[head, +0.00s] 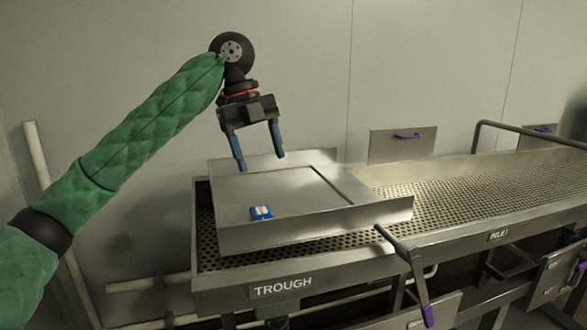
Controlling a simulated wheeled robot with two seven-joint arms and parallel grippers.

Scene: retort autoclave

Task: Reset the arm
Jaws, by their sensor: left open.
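My left arm, in a green quilted sleeve, comes in from the left of the head view. My left gripper (259,163) points down, open and empty, with its two blue fingers apart. It appears above the back part of a flat metal tray (330,212). A small blue and white packet (261,212) lies on the front left of the tray, below and apart from the fingers. My right gripper is not in view.
The tray rests on a perforated metal trough (206,245) labelled TROUGH. A perforated conveyor surface (470,193) runs right towards an INLET label. A bar with a purple grip (427,315) juts out in front. A pale wall panel stands behind.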

